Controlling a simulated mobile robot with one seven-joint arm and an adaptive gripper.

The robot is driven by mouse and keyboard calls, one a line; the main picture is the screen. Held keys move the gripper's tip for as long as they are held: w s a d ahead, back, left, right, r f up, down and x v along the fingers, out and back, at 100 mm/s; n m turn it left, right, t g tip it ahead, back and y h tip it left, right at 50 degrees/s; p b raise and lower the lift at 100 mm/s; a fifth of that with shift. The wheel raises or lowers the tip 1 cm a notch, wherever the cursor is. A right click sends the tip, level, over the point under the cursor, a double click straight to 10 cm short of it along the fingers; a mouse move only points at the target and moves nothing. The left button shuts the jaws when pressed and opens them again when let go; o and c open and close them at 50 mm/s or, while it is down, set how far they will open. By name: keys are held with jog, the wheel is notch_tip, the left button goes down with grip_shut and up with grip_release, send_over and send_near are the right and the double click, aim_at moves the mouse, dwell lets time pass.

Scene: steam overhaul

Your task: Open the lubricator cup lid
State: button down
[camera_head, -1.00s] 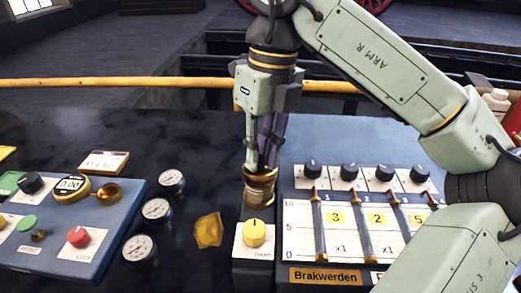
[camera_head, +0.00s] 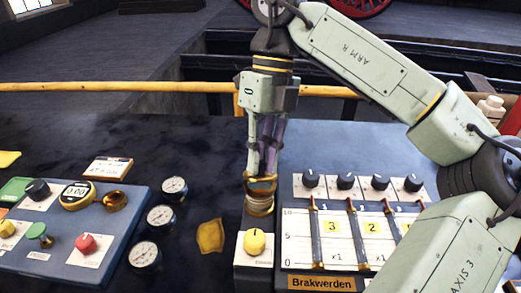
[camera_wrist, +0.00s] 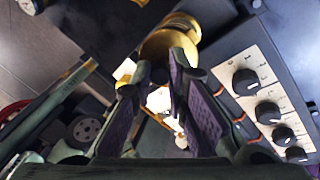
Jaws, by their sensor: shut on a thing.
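The lubricator cup (camera_head: 260,206) is a small brass cup on the dark narrow block, behind the yellow knob. Its brass lid (camera_head: 263,184) is at the top, at my fingertips; whether it is lifted or tilted is hard to tell. My gripper (camera_head: 261,174) points down from above and is shut on the lid. In the wrist view, the brass lid (camera_wrist: 168,44) lies at the tips of my purple-padded fingers (camera_wrist: 165,75), with a round brass part of the cup (camera_wrist: 184,22) beyond it. The fingers hide part of the lid.
A yellow knob (camera_head: 255,242) stands just in front of the cup. A lever panel (camera_head: 302,252) with black knobs is close on the right. Several gauges (camera_head: 160,217) and a blue control box (camera_head: 100,255) are left. A yellow rail (camera_head: 130,87) runs behind.

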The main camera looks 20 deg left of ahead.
jog(key=shift+w+a+r+g+h, duration=0.15)
jog(key=shift+w+g, duration=0.3)
jog(key=shift+g, duration=0.35)
jog(key=shift+w+d+r+g+h, duration=0.15)
jog(key=shift+w+g, duration=0.25)
jog(key=shift+g, duration=0.4)
jog(key=shift+a, duration=0.1)
jog(key=c, duration=1.6)
grip_release()
jog(key=shift+o, duration=0.2)
jog(key=shift+s, duration=0.1)
